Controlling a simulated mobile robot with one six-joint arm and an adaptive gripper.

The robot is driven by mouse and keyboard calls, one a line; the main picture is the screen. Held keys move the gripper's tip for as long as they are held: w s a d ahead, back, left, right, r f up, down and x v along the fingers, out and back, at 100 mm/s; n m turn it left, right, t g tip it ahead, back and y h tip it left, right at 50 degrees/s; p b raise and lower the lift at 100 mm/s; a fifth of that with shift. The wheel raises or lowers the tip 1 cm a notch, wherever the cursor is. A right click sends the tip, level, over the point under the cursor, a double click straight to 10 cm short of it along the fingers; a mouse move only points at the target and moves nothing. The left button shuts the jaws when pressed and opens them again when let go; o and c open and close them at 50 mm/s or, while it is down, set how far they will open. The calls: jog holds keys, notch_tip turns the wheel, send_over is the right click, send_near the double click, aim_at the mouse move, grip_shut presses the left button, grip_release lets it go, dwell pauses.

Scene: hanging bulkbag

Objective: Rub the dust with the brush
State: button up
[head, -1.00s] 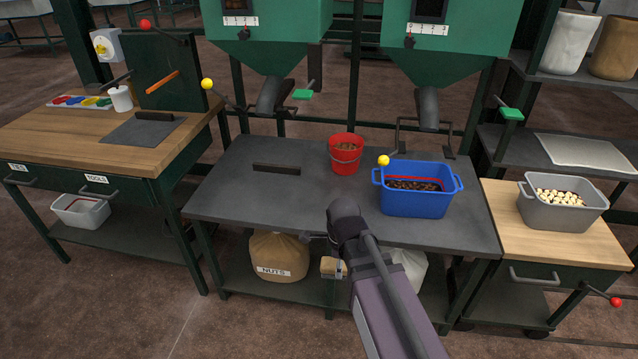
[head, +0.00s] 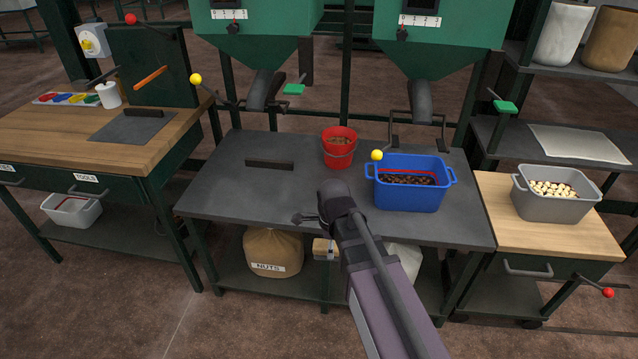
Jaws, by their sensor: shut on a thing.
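My gripper (head: 312,219) is in the head view at the front edge of the grey middle table, with my arm reaching up from the lower right. It is shut on what looks like the brush (head: 325,249), a small tan block with a greyish part, which shows just below the gripper against the table's front. My wrist and the gripper hide part of it, so the exact grip is unclear. I cannot make out any dust on the surfaces.
The grey middle table (head: 225,195) bears a dark bar (head: 270,165), a red bucket (head: 338,148) and a blue crate (head: 409,193). Its left part is clear. A grey bin (head: 552,204) stands on the right bench. Hopper spouts (head: 422,100) hang behind. A NUTS sack (head: 272,250) is below.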

jog(key=w+a+r+p, duration=0.1)
jog(key=w+a, duration=0.1)
jog(key=w, duration=0.9)
jog(key=w+a+r+p, duration=0.1)
jog(key=w+a, duration=0.2)
jog(key=w, duration=0.8)
jog(key=shift+w+a+r+m, duration=0.25)
jog(key=shift+w+r+m, duration=0.05)
jog(key=shift+w, duration=0.05)
